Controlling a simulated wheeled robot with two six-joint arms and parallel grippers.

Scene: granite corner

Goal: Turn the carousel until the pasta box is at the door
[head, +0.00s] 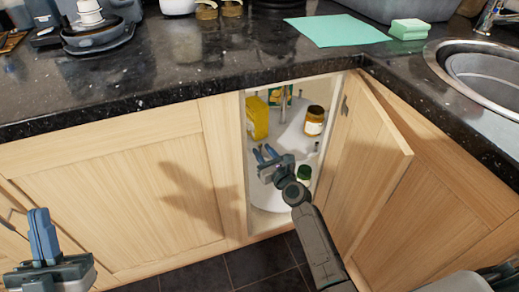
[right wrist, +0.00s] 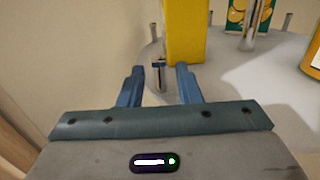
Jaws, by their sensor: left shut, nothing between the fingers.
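The carousel (head: 287,142) is a pale round tray inside the open corner cabinet, with a central pole and short metal pegs at its rim. A plain yellow box (head: 257,118) stands at its back left; the right wrist view shows it (right wrist: 185,30) just beyond my fingers. Which box is the pasta is not readable. My right gripper (head: 265,152) reaches through the doorway with open fingers; in the right wrist view, a rim peg (right wrist: 159,75) shows in the gap between the fingertips (right wrist: 158,72). My left gripper (head: 42,235) is shut and empty outside, at lower left.
A green box with yellow pictures (right wrist: 250,14), a brown jar (head: 314,120) and a green-topped container (head: 304,173) stand on the carousel. The cabinet door (head: 372,165) is swung open to the right. The granite counter edge (head: 180,95) runs above the opening.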

